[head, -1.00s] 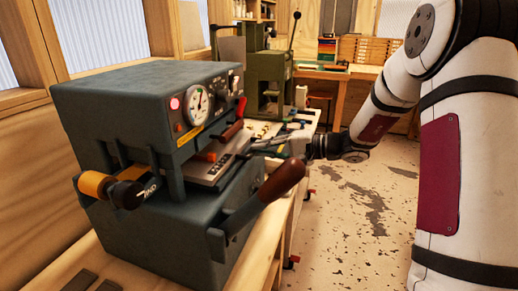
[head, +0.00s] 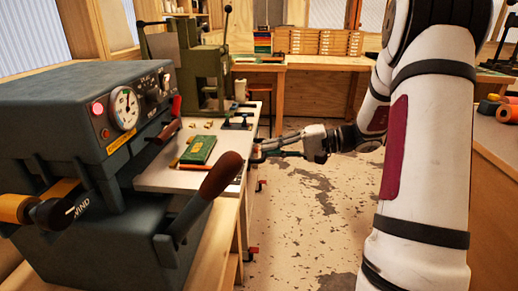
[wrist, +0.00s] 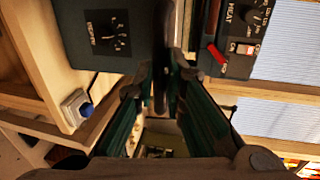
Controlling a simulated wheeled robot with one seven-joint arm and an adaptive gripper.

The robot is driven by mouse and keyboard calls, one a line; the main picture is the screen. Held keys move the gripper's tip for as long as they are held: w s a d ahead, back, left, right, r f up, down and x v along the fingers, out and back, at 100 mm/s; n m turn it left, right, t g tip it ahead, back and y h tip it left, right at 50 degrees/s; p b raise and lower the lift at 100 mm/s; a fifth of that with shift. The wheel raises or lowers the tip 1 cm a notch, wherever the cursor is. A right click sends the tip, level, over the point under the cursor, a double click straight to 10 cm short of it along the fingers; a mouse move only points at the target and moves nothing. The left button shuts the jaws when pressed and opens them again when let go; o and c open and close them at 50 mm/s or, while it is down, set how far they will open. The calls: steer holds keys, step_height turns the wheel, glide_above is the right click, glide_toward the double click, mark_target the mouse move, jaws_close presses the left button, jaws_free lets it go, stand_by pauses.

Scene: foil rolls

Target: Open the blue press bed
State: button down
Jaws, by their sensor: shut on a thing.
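The blue press (head: 75,110) is a dark blue-grey machine at left in the head view, with a gauge and a long red-brown lever (head: 218,178). Its flat pale bed (head: 152,178) sticks out from the press to the right. A green and gold block (head: 198,150) lies on it. My gripper (head: 262,150) is at the bed's outer right edge. In the wrist view its fingers (wrist: 160,85) are closed around a dark bar (wrist: 160,45), which looks like the bed's handle. In the head view the fingers hide the grip itself.
A green machine (head: 190,65) stands behind the press on the same bench. Floor (head: 315,210) is clear to the right of the bench. An orange-rolled counter (head: 495,135) is at far right. A wooden table (head: 300,63) stands at the back.

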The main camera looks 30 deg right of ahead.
steer(key=shift+s+d, duration=0.2)
steer(key=c, duration=1.7)
jaws_free()
steer(key=shift+o, duration=0.2)
steer(key=shift+d, duration=0.1)
steer(key=v, duration=1.1)
steer(key=shift+s+d, duration=0.3)
steer(key=shift+d, duration=0.1)
